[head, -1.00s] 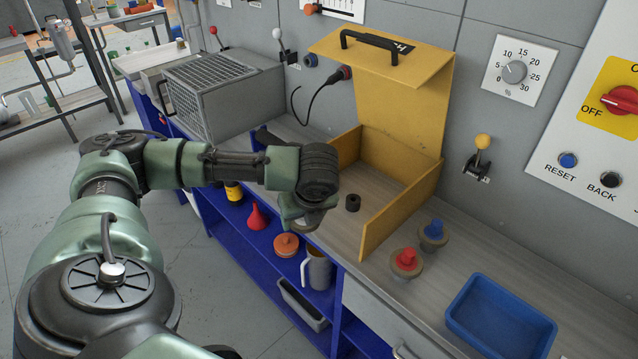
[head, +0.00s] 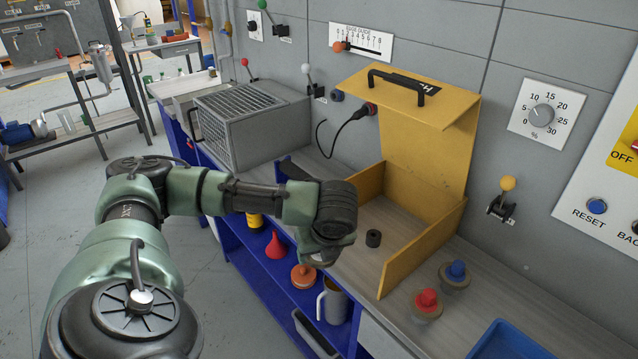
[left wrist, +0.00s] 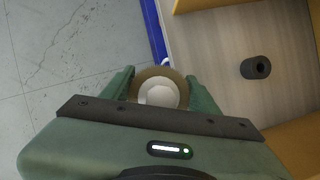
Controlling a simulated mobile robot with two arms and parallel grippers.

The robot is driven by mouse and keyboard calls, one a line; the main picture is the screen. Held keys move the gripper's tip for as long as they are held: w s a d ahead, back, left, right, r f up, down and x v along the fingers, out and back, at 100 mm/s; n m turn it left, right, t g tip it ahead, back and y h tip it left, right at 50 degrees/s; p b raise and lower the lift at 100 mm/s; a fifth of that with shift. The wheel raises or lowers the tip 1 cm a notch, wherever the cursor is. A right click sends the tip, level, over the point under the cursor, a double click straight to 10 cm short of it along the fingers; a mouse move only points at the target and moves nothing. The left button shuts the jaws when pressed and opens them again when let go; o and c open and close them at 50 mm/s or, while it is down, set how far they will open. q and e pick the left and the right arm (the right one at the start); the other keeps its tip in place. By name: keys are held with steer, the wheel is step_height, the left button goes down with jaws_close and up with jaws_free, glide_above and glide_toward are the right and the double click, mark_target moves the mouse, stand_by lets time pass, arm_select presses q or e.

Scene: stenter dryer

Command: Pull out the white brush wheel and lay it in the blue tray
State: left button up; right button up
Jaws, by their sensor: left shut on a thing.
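My left gripper (head: 326,256) is shut on the white brush wheel (left wrist: 158,94), which shows a white round middle and a tan rim between the two fingers in the left wrist view. In the head view the wrist hides most of the wheel. The gripper is over the front edge of the bench, left of the open yellow box. The blue tray (head: 507,343) is at the bottom right of the head view, cut off by the picture edge. My right gripper is not in view.
A short black cylinder (head: 373,238) stands on the bench inside the yellow box (head: 425,245). A red-knobbed wheel (head: 427,304) and a blue-knobbed wheel (head: 455,276) sit between box and tray. A grey cage (head: 240,125) stands at the left. A jug (head: 332,303) is below.

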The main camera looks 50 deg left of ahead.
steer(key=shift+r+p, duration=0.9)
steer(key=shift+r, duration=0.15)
